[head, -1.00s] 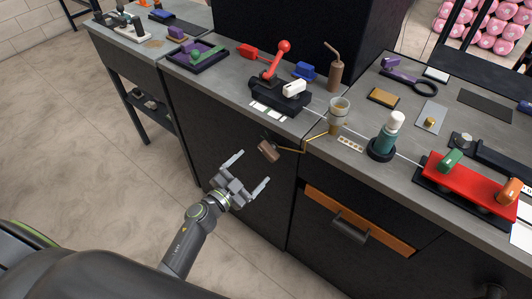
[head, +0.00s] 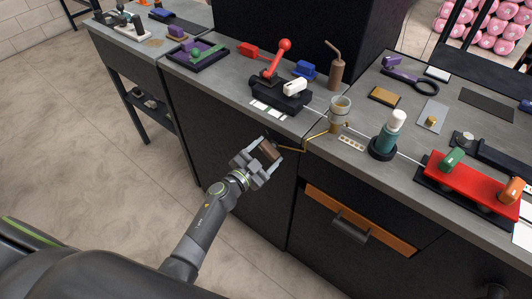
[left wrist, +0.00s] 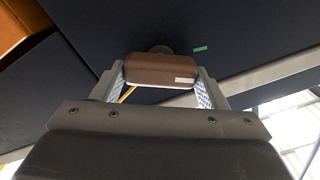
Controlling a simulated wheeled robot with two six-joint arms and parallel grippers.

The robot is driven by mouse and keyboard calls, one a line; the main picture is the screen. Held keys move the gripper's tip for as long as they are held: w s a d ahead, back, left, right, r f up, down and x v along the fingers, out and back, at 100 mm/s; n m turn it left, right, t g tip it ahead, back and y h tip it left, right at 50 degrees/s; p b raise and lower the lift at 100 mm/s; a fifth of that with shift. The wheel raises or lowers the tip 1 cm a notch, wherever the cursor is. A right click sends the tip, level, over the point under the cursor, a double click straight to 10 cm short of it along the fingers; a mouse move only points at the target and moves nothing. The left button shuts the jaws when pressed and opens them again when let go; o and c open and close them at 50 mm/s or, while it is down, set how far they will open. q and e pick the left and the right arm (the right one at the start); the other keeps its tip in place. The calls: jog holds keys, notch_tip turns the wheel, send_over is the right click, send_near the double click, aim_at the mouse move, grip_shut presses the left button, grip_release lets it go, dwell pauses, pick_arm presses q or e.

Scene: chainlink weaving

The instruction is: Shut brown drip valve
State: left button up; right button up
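The brown drip valve has a block-shaped brown handle (head: 269,151) on the dark cabinet front, just below the counter edge. My left gripper (head: 270,154) is at this handle, with one finger on each side of it. In the left wrist view the brown handle (left wrist: 162,70) fills the space between the fingertips (left wrist: 162,78), and both fingers appear to touch its ends. My right gripper is not in view.
An orange-fronted drawer (head: 387,239) with a dark handle is lower right. The floor left of the cabinet is clear.

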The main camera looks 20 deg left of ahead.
pick_arm(q)
jog(key=c, duration=0.5)
jog(key=shift+o, duration=0.2)
jog(key=shift+m, duration=0.3)
jog(key=m, duration=0.2)
jog(key=shift+m, duration=0.3)
jog(key=m, duration=0.2)
jog(key=shift+d+f+m, duration=0.1)
jog(key=shift+f+m, duration=0.05)
jog(key=shift+m, duration=0.25)
jog(key=m, duration=0.5)
jog(key=shift+f+m+b, duration=0.1)
jog(key=shift+m+b, duration=0.2)
jog(key=shift+b, duration=0.05)
jog(key=o, duration=1)
